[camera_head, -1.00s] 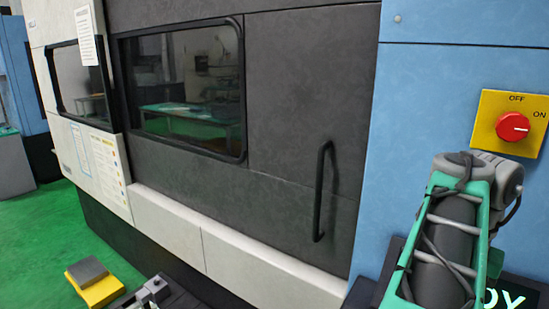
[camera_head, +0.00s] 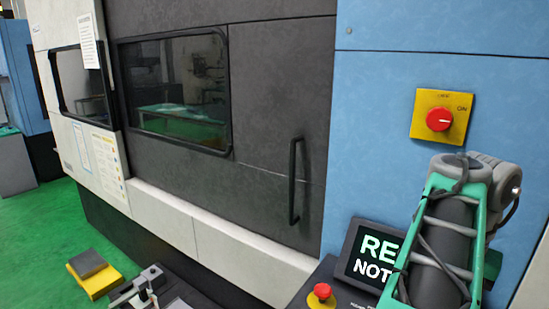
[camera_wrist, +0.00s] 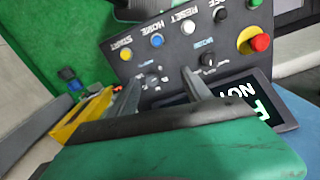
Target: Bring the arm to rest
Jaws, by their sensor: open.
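My arm (camera_head: 445,232), dark with a green frame and loose cables, stands folded at the lower right in the head view. Its gripper end is not visible there. In the wrist view my gripper (camera_wrist: 160,76) shows two grey fingers apart with nothing between them. The fingers show over a dark control panel (camera_wrist: 178,58) with buttons labelled START, HOME and RESET. I cannot tell from this view whether they touch it. A large green part of my arm fills the bottom of the wrist view.
A lit screen (camera_head: 368,256) and a red mushroom button (camera_head: 321,293) are close beside the arm. A red rotary switch (camera_head: 439,118) is on the blue cabinet (camera_head: 385,175). The dark machine door (camera_head: 275,90) has a vertical handle (camera_head: 295,180). Green floor (camera_head: 35,235) lies open at left.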

